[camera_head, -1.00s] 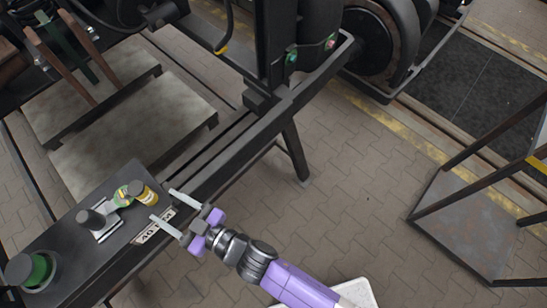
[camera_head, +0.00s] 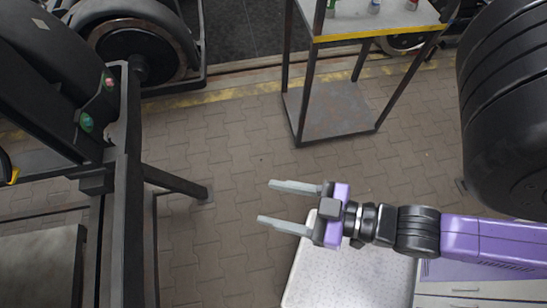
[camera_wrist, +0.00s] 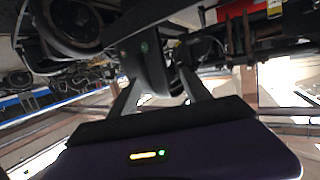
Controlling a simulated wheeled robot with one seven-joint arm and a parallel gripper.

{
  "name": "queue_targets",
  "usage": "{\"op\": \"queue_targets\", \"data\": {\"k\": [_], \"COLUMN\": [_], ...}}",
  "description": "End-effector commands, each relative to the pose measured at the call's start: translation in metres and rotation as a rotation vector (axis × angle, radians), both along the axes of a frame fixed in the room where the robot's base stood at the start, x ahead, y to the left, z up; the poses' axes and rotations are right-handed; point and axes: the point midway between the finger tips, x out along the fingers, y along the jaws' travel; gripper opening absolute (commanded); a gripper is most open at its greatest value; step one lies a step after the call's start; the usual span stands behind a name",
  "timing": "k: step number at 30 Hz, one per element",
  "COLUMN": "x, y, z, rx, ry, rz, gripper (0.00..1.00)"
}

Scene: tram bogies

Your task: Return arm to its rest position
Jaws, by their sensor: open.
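My gripper (camera_head: 268,205) is open and empty in the head view, with its two pale fingers apart and pointing left above the paved floor. My purple and black arm reaches in from the right edge. In the wrist view the two dark fingers (camera_wrist: 160,96) stand apart with nothing held between them.
A dark metal frame (camera_head: 127,220) with a wheel (camera_head: 138,52) stands at the left. A metal rack (camera_head: 335,110) with a yellow-edged top shelf (camera_head: 375,31) stands at the back. A large black cylinder (camera_head: 507,110) fills the right. Paving (camera_head: 235,150) between frame and rack is clear.

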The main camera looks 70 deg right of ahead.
Motion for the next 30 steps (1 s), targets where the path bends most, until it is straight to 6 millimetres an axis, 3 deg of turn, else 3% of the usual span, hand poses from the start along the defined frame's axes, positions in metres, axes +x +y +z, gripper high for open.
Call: {"op": "queue_targets", "data": {"k": [5,14,17,25,30], "x": [-0.015,-0.016,-0.016,-0.016,-0.016], "y": [-0.013,-0.014,-0.014,-0.014,-0.014], "z": [0.023,0.025,0.022,-0.017,-0.017], "rx": [-0.011,-0.014,-0.014,-0.013,-0.013], "ry": [0.021,0.023,0.023,0.023,0.023], "rz": [-0.049,-0.053,-0.053,-0.054,-0.053], "gripper": [0.56,0.56,0.56,0.56,0.56]}}
